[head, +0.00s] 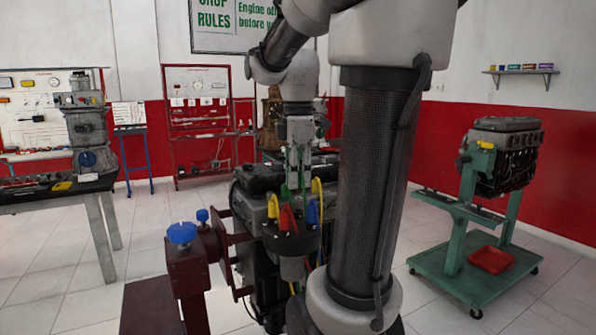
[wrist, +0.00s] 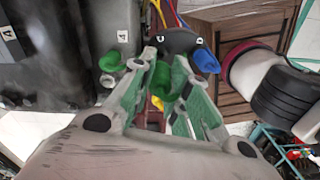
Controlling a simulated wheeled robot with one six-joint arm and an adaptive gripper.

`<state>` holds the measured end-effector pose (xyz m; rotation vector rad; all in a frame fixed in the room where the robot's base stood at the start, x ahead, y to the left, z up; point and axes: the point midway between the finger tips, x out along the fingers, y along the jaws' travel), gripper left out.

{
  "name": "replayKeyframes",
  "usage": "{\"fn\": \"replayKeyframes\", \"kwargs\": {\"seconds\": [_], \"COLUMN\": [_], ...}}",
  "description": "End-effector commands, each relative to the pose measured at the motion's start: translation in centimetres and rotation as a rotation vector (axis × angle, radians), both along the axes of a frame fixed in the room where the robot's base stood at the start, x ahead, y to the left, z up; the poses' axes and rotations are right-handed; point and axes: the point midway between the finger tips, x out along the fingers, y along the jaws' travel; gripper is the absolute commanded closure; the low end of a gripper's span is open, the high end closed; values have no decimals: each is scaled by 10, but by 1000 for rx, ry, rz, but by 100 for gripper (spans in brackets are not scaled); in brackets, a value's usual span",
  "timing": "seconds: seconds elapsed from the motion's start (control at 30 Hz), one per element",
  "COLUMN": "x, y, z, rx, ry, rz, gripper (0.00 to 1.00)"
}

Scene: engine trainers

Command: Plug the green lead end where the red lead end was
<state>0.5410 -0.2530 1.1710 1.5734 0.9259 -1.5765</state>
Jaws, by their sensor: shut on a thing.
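My gripper (head: 298,178) points down just above the engine's dark round cap (head: 291,243). In the wrist view, my gripper (wrist: 159,72) is shut on a green lead end (wrist: 160,82) between its green-padded fingers. The dark cap (wrist: 177,42) lies just beyond the fingertips, with lettered marks on it. A red lead end (head: 285,218) shows at the cap in the head view, beside yellow ends (head: 272,206) and a blue one (head: 313,211). The blue end (wrist: 206,61) shows right of the fingers in the wrist view. Whether the green end touches a socket is hidden.
The engine (head: 258,180) is on a dark red stand (head: 188,262) with blue knobs. A workbench (head: 58,190) stands left and a green engine stand (head: 465,215) right.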

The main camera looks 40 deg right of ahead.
Motion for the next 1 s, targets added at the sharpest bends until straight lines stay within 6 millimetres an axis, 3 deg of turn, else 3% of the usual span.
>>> {"fn": "replayKeyframes", "kwargs": {"seconds": [0.5, 1.0], "x": [0, 0], "y": [0, 0], "z": [-33, -40], "rx": [0, -1], "ry": [-1, -3], "rz": [0, 0], "gripper": [99, 99]}}
